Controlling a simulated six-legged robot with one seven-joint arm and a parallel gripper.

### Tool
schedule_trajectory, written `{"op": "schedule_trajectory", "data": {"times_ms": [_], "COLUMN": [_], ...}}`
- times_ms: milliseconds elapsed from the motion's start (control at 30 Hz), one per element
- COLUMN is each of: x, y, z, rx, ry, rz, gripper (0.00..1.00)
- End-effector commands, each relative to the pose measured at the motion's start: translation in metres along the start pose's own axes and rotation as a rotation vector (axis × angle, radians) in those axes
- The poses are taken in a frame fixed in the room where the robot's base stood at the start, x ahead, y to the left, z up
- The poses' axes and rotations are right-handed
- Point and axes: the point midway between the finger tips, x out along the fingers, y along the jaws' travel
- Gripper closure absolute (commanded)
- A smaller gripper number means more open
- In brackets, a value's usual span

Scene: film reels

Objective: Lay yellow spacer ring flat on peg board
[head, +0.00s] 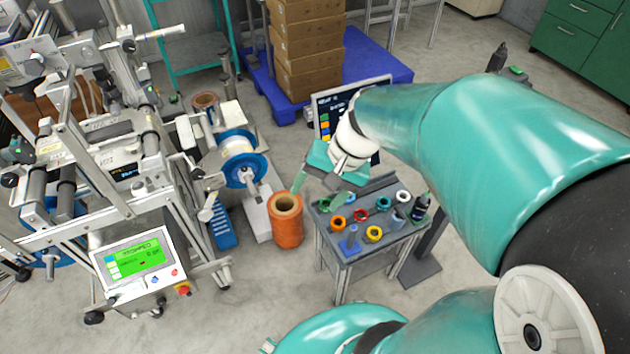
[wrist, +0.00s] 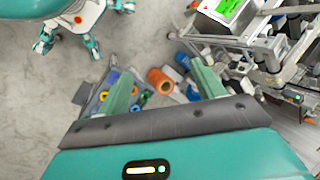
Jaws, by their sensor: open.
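I cannot make out a separate peg board; the stand's grey top carries the rings and the blue piece. My gripper (head: 318,190) is open and empty, above and behind the stand's far left edge, apart from the yellow ring. In the wrist view its two green fingers (wrist: 163,80) are spread wide, and the left finger hides part of the stand.
An orange spool (head: 287,222) stands on the floor left of the stand, and also shows in the wrist view (wrist: 160,80). A winding machine (head: 120,160) fills the left.

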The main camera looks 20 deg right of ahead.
Motion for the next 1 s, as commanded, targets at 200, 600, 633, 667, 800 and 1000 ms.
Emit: {"op": "schedule_trajectory", "data": {"times_ms": [200, 600, 633, 667, 800, 1000], "x": [-0.036, -0.080, -0.080, -0.080, -0.080, -0.080], "y": [-0.019, -0.032, -0.032, -0.032, -0.032, -0.032], "z": [0.037, 0.069, 0.069, 0.069, 0.069, 0.069], "rx": [-0.332, -0.664, -0.667, -0.668, -0.666, -0.665], "ry": [0.197, 0.463, 0.465, 0.465, 0.464, 0.463], "rz": [0.147, 0.282, 0.283, 0.284, 0.283, 0.283], "gripper": [0.32, 0.32, 0.32, 0.32, 0.32, 0.32]}}
